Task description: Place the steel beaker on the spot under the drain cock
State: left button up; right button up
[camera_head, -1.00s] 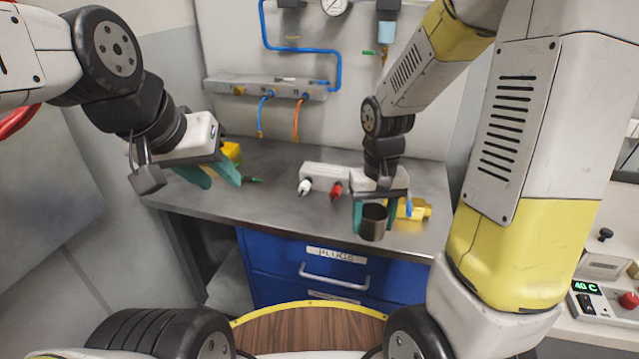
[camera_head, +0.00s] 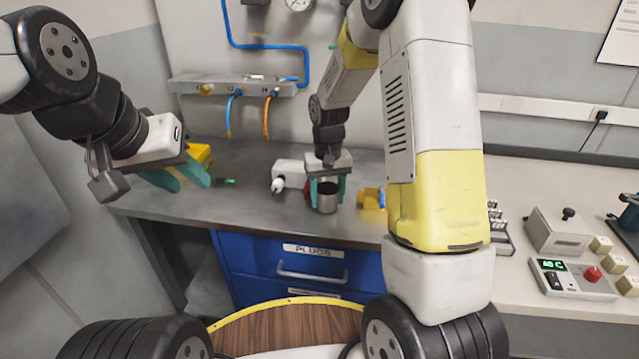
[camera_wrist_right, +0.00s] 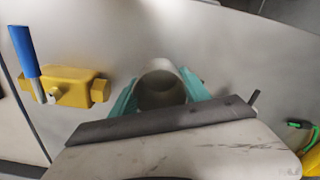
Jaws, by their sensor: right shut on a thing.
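The steel beaker (camera_head: 327,198) is upright between the teal fingers of my right gripper (camera_head: 327,187), at the workbench's front part. The gripper is shut on it. In the right wrist view the beaker (camera_wrist_right: 162,88) shows its open mouth between both fingers. I cannot tell whether its base touches the bench. My left gripper (camera_head: 184,177) is empty, its fingers apart, over the left of the bench. The drain cock and the spot under it are not clearly seen; my right arm covers part of the wall.
A yellow valve block (camera_head: 371,198) with a blue lever lies right of the beaker. A white box (camera_head: 290,173) with a white knob stands to its left. A manifold (camera_head: 222,88) with hoses hangs on the wall. A control box (camera_head: 572,279) is on the right bench.

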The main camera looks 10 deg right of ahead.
jog(key=shift+f, duration=0.15)
jog(key=o, duration=1.1)
